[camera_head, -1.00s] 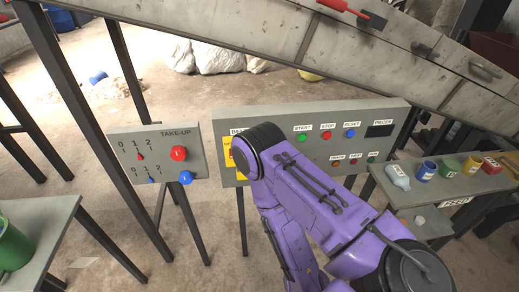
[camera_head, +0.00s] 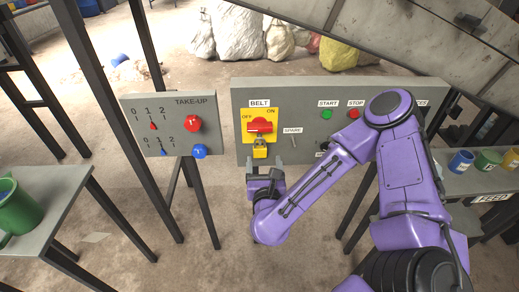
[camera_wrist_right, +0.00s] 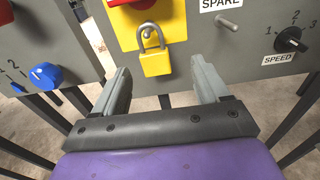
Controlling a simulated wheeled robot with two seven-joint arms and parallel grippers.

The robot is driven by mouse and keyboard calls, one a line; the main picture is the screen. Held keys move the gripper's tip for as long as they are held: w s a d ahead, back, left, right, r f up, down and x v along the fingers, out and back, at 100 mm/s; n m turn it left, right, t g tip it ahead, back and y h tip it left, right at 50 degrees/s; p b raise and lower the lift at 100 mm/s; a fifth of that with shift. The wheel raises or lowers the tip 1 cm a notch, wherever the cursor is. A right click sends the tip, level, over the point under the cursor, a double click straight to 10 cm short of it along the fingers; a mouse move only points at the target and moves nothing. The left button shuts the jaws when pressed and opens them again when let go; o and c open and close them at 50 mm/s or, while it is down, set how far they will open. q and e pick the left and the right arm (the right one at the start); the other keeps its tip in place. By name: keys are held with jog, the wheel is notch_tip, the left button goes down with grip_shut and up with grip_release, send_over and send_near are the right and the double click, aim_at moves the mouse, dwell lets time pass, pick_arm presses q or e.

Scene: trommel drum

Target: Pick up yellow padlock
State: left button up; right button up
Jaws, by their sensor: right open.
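The yellow padlock (camera_head: 260,151) hangs by its grey shackle from the red BELT switch (camera_head: 260,125) on the yellow plate of the grey panel. In the right wrist view the padlock (camera_wrist_right: 156,62) hangs upright, ahead of the fingertips and roughly midway between them. My right gripper (camera_head: 265,166) is just below the padlock in the head view. Its two grey fingers (camera_wrist_right: 163,78) are apart with nothing between them, and I see no contact with the padlock. My left gripper is not in view.
The SPARE peg (camera_head: 293,138) sticks out right of the padlock, and it also shows in the wrist view (camera_wrist_right: 227,20). The take-up box (camera_head: 174,125) with red and blue knobs stands at left. A green mug (camera_head: 17,208) stands on the left table.

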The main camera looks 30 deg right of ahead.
jog(key=x, duration=0.1)
jog(key=p+x, duration=0.1)
jog(key=x, duration=0.1)
jog(key=p+x, duration=0.1)
jog(key=x, duration=0.1)
jog(key=shift+w+a, duration=0.25)
jog(key=shift+a, duration=0.15)
jog(key=shift+w+d+f, duration=0.1)
jog(key=shift+w+d, duration=0.15)
jog(key=shift+w, duration=0.1)
jog(key=c, duration=1.2)
jog(key=shift+r, duration=0.55)
send_near(260, 149)
jog(key=v, duration=0.8)
jog(key=shift+s+a+p, duration=0.15)
jog(key=shift+s+p, duration=0.15)
jog(key=shift+p, duration=0.2)
